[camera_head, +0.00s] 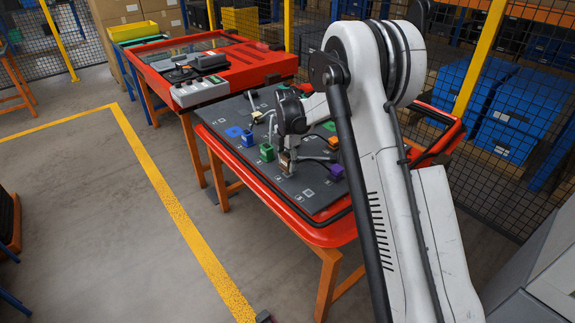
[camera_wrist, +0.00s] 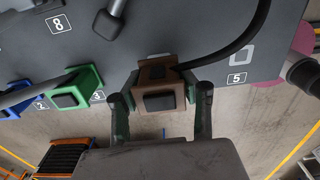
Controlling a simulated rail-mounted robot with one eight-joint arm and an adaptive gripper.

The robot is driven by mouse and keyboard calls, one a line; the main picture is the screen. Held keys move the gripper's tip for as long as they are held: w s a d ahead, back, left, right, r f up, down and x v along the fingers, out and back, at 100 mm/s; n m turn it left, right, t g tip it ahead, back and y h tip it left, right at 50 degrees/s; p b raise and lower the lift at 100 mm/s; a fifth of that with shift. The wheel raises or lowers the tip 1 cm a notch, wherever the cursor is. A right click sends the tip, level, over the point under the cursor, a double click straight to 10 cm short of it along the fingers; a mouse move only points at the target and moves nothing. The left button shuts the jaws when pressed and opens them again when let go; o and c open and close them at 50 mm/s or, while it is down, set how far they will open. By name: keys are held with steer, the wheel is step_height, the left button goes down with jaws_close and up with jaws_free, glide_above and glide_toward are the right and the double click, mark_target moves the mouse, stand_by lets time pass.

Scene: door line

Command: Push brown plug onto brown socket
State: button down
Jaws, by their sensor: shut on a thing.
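The brown plug (camera_wrist: 158,84) is a brown block with a dark square on its near face, in the middle of the wrist view. My gripper (camera_wrist: 161,97) has one finger on each side of it and is shut on it. A black cable curves from the plug up to the right. In the head view the brown plug (camera_head: 285,160) is small, under my gripper (camera_head: 287,152) near the grey board's front edge. The brown socket cannot be clearly told apart from the plug, so I cannot tell whether the two touch or how deep the plug sits.
The grey board (camera_head: 315,196) lies on a red table. A green block (camera_wrist: 77,92) and a blue block (camera_wrist: 15,100) stand left of the plug. A purple block (camera_head: 336,171) is to its right. The floor before the table is clear. A mesh fence stands behind.

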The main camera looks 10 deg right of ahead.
mark_target(287, 155)
steer(key=shift+r+p, duration=0.75)
steer(key=shift+r, duration=1.85)
